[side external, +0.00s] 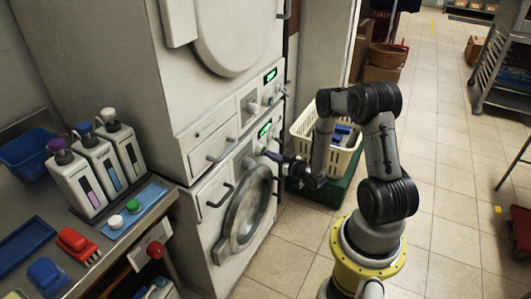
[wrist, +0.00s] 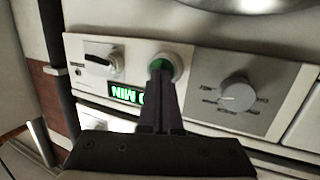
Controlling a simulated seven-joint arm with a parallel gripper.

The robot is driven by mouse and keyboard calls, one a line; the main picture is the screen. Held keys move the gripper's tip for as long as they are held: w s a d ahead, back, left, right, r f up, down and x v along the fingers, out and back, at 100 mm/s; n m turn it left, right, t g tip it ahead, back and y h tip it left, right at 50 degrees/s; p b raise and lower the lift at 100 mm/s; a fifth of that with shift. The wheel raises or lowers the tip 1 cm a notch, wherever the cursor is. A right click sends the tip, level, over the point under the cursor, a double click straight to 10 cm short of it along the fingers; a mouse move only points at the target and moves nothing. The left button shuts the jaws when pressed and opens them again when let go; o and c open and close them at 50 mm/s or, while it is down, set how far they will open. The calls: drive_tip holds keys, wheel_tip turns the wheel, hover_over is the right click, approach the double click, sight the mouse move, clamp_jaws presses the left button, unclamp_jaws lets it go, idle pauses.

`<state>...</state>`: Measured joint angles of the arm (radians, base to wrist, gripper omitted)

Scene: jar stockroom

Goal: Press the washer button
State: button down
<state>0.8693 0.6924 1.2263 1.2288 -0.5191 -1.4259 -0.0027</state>
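The washer (side external: 212,222) is the lower white machine, with a round glass door (side external: 247,218). Its control panel shows close up in the wrist view (wrist: 207,75). The washer button (wrist: 176,63) is a round green button in a pale ring, between a small black switch (wrist: 101,52) and a grey dial (wrist: 236,95). A lit green display (wrist: 125,94) reads "MIN", its digits partly hidden by my fingers. My gripper (wrist: 160,66) is shut with nothing between its fingers. Its tips overlap the button and hide part of it; I cannot tell whether they touch. In the side view my gripper (side external: 267,153) reaches the panel.
A second white machine (side external: 190,85) is stacked above. A cream basket (side external: 338,162) on a green crate (side external: 334,194) stands behind my gripper. The counter at left holds several white bottles (side external: 96,165) and a blue tray (side external: 150,197). The tiled floor in front (side external: 285,255) is clear.

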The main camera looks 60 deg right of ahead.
drive_tip(key=v, duration=0.9)
idle(0.8)
